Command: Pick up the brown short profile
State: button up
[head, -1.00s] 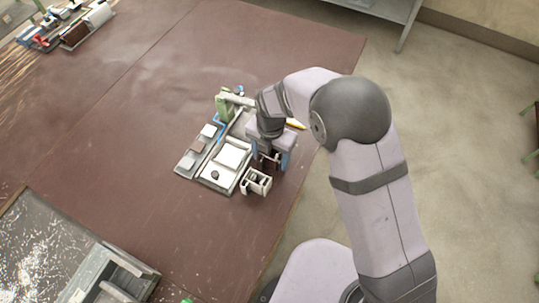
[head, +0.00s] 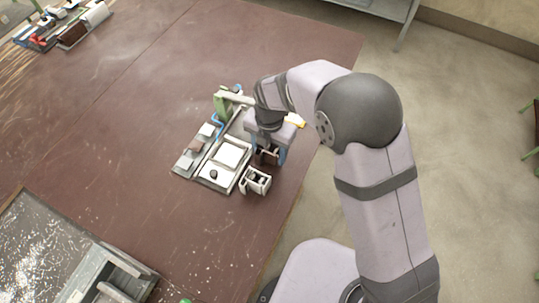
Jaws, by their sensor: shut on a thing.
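My gripper (head: 268,152) points down at the right end of the fixture group on the brown bench. Its blue fingers are shut on a dark brown piece, the brown short profile (head: 266,158). Only its lower part shows below the gripper body; the rest is hidden. It is just behind a small white-framed holder (head: 256,181). I cannot tell for certain whether it is clear of the surface beneath.
A grey tray with a white block (head: 228,155) and a narrow tray of small blocks (head: 187,164) lie left of the gripper. A green clamp (head: 221,104) stands behind them. A grey metal fixture (head: 105,280) is at front left. The bench middle is clear.

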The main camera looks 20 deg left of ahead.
jog(key=r, duration=0.5)
jog(key=s+r, duration=0.1)
jog(key=r, duration=0.2)
jog(key=shift+a+r+b, duration=0.15)
jog(key=shift+a+b, duration=0.1)
jog(key=shift+b, duration=0.1)
jog(key=shift+n, duration=0.9)
jog(key=s+a+f+p, duration=0.1)
jog(key=a+p, duration=0.1)
jog(key=a, duration=0.1)
jog(key=s+a+f+p, duration=0.1)
jog(key=a+p, duration=0.1)
jog(key=a, duration=0.1)
jog(key=s+a+f+p, duration=0.1)
jog(key=a+p, duration=0.1)
jog(key=a, duration=0.1)
jog(key=shift+s+f, duration=0.35)
jog(key=shift+s, duration=0.05)
jog(key=a+r, duration=0.1)
jog(key=w+a+r+m, duration=0.1)
jog(key=shift+w+a+r, duration=0.15)
jog(key=shift+w+a, duration=0.15)
